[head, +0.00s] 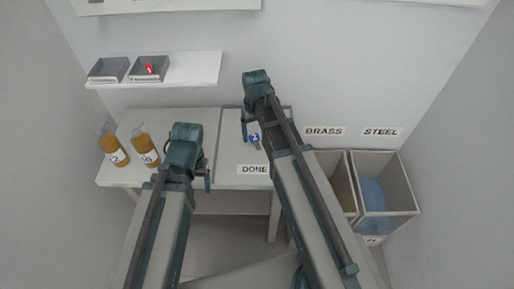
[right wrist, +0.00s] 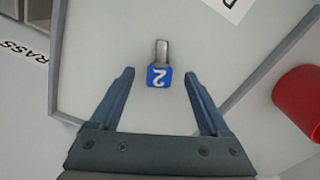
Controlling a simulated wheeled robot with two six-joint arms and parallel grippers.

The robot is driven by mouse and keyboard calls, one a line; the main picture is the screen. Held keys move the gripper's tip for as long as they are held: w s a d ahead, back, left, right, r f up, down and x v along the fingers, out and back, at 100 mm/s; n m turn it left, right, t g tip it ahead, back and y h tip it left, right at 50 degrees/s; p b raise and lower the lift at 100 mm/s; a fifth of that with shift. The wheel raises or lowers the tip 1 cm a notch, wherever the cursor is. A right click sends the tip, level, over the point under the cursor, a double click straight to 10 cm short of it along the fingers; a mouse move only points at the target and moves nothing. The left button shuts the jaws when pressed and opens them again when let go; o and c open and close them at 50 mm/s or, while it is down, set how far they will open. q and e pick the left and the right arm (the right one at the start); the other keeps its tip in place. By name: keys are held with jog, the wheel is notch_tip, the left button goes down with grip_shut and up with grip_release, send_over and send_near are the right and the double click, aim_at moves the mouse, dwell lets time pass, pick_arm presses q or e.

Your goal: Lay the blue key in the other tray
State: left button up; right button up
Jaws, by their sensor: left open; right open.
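The blue key (head: 254,138), with a white 2 on its head and a grey shaft, lies in the shallow tray marked DONE (head: 232,165) on the table. In the right wrist view the blue key (right wrist: 158,76) lies between the fingertips of my right gripper (right wrist: 160,72), with a gap on each side. My right gripper (head: 249,130) is open and empty above the key. My left gripper (head: 205,180) is open at the table's front, left of the DONE tray. Two small grey trays stand on the wall shelf: the left one (head: 104,79) looks empty; the right one (head: 147,78) holds a red item (head: 150,68).
Two amber bottles (head: 113,150) stand at the table's left. Bins under the BRASS (head: 324,132) and STEEL (head: 381,132) labels stand at the right; one holds something blue. A red round object (right wrist: 302,98) shows at the wrist view's right edge.

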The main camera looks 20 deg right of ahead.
aim_at(256, 142)
notch_tip(256, 142, down, 2)
jog(key=shift+f+b, duration=0.15)
jog(key=shift+b, duration=0.5)
grip_shut()
